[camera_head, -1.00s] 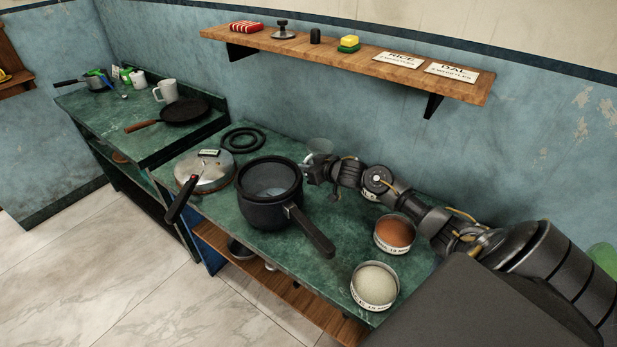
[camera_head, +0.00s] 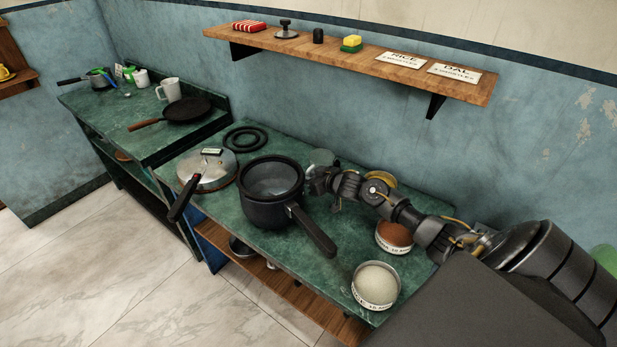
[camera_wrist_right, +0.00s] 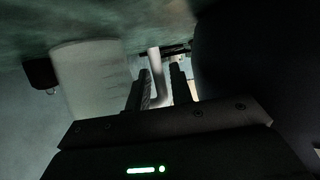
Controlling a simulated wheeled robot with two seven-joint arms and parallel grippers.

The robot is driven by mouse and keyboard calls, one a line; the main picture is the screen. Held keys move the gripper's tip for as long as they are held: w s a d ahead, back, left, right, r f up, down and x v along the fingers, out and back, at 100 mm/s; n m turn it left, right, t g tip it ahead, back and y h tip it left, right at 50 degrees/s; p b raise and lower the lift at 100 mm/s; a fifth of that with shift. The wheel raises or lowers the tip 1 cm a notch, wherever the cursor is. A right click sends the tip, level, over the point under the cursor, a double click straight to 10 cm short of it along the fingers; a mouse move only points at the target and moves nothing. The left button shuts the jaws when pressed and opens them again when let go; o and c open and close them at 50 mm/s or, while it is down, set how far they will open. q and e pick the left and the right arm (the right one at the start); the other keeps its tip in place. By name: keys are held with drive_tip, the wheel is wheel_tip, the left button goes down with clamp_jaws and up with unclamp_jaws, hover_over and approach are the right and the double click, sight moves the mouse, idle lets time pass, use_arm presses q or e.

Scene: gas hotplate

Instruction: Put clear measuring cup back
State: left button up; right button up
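The clear measuring cup (camera_head: 320,157) is at the back of the green counter, just right of the dark pot. It also shows in the right wrist view as a pale translucent cup (camera_wrist_right: 92,85), with its handle (camera_wrist_right: 157,75) between my fingers. My right gripper (camera_head: 316,181) is at the cup. In the wrist view its two fingers (camera_wrist_right: 160,80) stand apart on either side of the handle, with a gap visible, so it looks open. The arm and gripper partly hide the cup in the head view. My left gripper is not in view.
The dark pot (camera_head: 270,205) with its long handle stands close left of the gripper. A lid (camera_head: 212,172) and a black ring burner (camera_head: 246,138) lie farther left. Tins with brown (camera_head: 395,234) and pale contents (camera_head: 376,284) stand at the right. A wooden shelf (camera_head: 345,62) hangs above.

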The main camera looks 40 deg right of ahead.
drive_tip(key=shift+o, duration=0.8)
drive_tip(key=shift+r, duration=0.25)
drive_tip(key=p+v, duration=1.1)
drive_tip(key=v, duration=0.1)
drive_tip(key=shift+d+f, duration=0.1)
drive_tip(key=shift+f, duration=0.05)
